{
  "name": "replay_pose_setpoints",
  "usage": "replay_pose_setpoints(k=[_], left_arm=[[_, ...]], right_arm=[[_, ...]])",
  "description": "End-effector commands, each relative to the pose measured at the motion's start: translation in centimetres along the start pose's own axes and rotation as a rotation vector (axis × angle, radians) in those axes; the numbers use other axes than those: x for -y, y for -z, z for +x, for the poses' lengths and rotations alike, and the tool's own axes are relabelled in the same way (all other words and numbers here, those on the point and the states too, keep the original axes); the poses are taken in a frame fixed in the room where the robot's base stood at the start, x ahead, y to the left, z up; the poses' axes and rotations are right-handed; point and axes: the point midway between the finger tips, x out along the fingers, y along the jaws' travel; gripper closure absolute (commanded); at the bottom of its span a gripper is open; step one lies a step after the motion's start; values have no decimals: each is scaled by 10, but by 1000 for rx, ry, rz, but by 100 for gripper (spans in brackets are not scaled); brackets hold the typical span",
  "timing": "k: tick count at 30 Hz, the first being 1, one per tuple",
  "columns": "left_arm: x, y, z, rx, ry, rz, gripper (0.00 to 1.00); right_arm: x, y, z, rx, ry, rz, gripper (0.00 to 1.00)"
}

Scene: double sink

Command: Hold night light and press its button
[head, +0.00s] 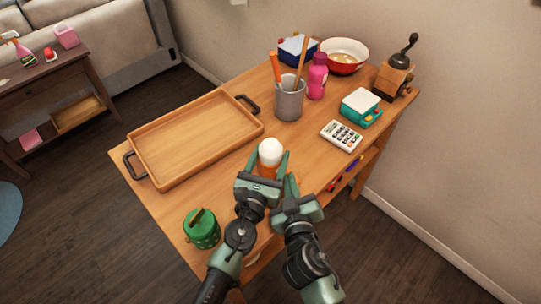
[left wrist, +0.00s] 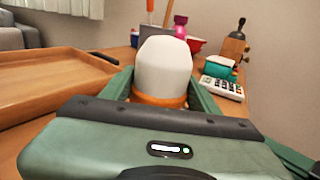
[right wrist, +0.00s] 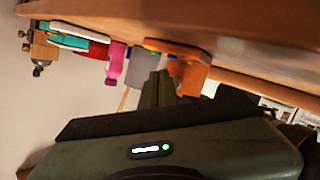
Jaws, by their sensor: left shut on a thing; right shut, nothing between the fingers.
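Whether the base touches the table is unclear. My right gripper (head: 291,183) is shut and empty, just right of the night light. In the right wrist view an orange part (right wrist: 190,74), apparently the base, shows beyond the closed fingers (right wrist: 158,88). I cannot make out the button.
A wooden tray (head: 222,148) lies to the left, a green pot (head: 202,232) at the front left. Behind stand a grey pencil cup (head: 289,103), a pink bottle (head: 317,78) and a red bowl (head: 345,52). A calculator (head: 341,136) and a teal device (head: 360,107) lie to the right.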

Motion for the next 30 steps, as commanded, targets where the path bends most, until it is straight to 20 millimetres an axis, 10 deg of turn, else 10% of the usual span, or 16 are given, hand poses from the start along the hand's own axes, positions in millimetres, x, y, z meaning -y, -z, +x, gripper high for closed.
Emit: replay_pose_setpoints(k=[30], left_arm=[[2, 0, 0, -1, 4, -1, 85]], right_arm=[[5, 5, 7, -3, 2, 2, 100]])
